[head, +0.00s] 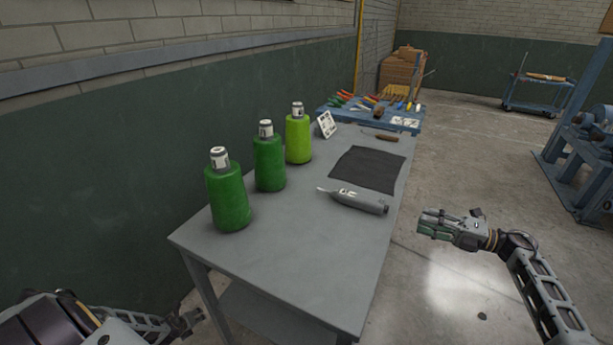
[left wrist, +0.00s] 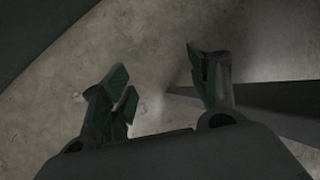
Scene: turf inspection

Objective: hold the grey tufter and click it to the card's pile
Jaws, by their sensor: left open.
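The grey tufter (head: 357,201) lies on the grey table (head: 290,280) near its right edge, its thin tip pointing left. A white card (head: 327,124) with dark marks stands tilted farther back, beside the lime spool. My left gripper (head: 192,318) is low at the lower left, off the table's near left corner. My right gripper (head: 434,223) is off the table's right side, apart from the tufter. Its finger gap is not clear from this angle.
Two dark green spools (head: 228,195) and a lime spool (head: 298,138) stand along the table's left side. A dark cloth (head: 367,169) lies behind the tufter. A wooden-handled tool (head: 386,138) and a blue tray (head: 345,117) of tools are farther back. The near tabletop is clear.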

